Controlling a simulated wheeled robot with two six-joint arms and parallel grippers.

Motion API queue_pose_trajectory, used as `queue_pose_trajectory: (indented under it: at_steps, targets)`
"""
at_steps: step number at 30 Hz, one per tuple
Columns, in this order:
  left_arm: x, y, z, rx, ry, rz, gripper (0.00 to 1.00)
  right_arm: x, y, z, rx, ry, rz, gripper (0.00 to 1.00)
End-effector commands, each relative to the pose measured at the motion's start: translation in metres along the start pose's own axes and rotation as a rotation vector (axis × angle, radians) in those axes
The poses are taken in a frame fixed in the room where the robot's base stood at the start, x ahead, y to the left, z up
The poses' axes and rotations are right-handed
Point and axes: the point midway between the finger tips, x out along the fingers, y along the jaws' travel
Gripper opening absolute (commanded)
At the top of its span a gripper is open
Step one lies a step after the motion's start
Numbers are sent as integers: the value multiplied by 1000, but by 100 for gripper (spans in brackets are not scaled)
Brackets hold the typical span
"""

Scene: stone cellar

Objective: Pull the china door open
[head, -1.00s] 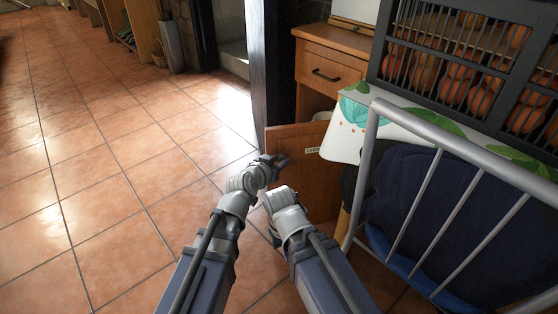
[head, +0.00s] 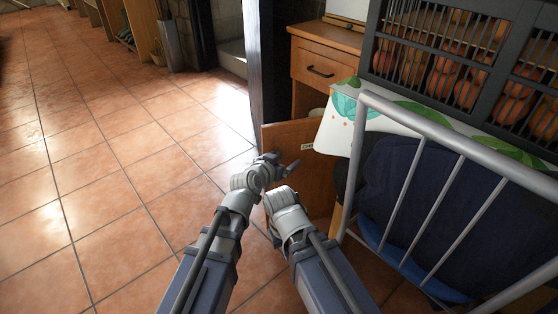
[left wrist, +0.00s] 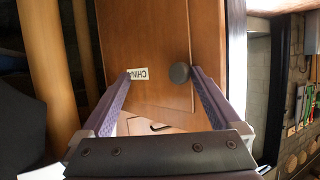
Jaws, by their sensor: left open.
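The china door (head: 305,132) is a brown wooden cabinet door below a drawer. It stands partly open, with the inside of the cabinet showing above its top edge. In the left wrist view the door (left wrist: 150,40) carries a white label reading CHINA (left wrist: 139,74) and a round dark knob (left wrist: 180,73). My left gripper (left wrist: 161,73) is open, its fingers on either side of the knob, which lies close to the right finger. Contact cannot be told. In the head view the left gripper (head: 283,168) is in front of the door. My right gripper is hidden beyond its wrist.
A drawer (head: 325,66) with a dark handle is above the door. A grey metal rail (head: 445,130) and a dark blue padded seat (head: 420,195) stand close on the right. A leaf-patterned cloth (head: 340,125) overhangs near the door. Tiled floor (head: 100,190) at left is clear.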

Motion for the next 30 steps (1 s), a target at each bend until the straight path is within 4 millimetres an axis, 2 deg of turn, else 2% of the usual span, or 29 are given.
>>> queue_pose_trajectory:
  at_steps: [1, 22, 26, 30]
  targets:
    - [3, 8, 0, -4, -5, 17, 63, 0, 0, 0, 0, 0, 0, 0]
    - [-1, 9, 1, -4, -5, 17, 63, 0, 0, 0, 0, 0, 0, 0]
    - [-8, 10, 0, -4, -4, 16, 63, -4, 0, 0, 0, 0, 0, 0]
    - [-23, 13, -3, -4, -2, 11, 63, -12, 1, 1, 0, -1, 0, 0]
